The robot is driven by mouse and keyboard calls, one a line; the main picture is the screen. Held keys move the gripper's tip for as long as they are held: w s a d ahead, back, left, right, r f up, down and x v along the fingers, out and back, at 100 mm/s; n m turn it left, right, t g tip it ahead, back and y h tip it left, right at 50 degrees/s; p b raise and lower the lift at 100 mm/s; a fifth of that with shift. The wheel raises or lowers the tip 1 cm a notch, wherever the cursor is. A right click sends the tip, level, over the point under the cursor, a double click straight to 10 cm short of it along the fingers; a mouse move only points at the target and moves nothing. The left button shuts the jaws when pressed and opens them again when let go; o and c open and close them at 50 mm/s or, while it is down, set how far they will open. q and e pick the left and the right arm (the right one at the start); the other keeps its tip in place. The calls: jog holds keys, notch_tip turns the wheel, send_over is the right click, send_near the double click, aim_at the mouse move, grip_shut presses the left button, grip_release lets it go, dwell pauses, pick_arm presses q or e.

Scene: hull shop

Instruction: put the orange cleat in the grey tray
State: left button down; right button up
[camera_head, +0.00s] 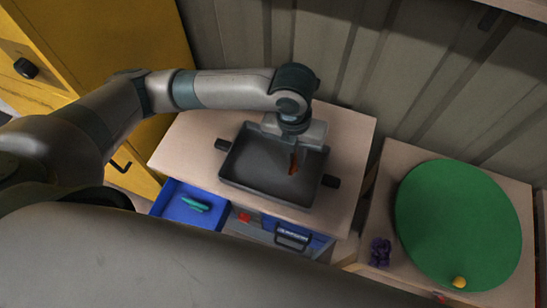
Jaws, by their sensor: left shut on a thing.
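The grey tray (247,178) is a dark, shallow tray with black side handles on a light wooden cabinet top. My left gripper (293,156) points down over the right part of the tray, below my wrist. My right gripper is not in view.
A blue drawer or bin (172,204) with a green item (196,204) is below the cabinet top. At right, a round green disc (455,225), a purple object (380,251) and a yellow ball (459,282) are on another wooden top. A yellow cabinet (120,40) stands left; a ribbed wall is behind.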

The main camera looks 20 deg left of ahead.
pick_arm(q)
jog(key=a+f, duration=0.1)
jog(key=a, duration=0.1)
jog(key=a+f+p, duration=0.1)
jog(key=a, duration=0.1)
jog(key=w+a+f, duration=0.1)
jog(key=a, duration=0.1)
jog(key=shift+f, duration=0.25)
jog(key=shift+d, duration=0.1)
jog(key=shift+f+p, duration=0.8)
jog(key=shift+f, duration=1.2)
jog(key=shift+f, duration=0.15)
jog(key=c, duration=1.8)
grip_release()
jog(key=shift+o, duration=0.2)
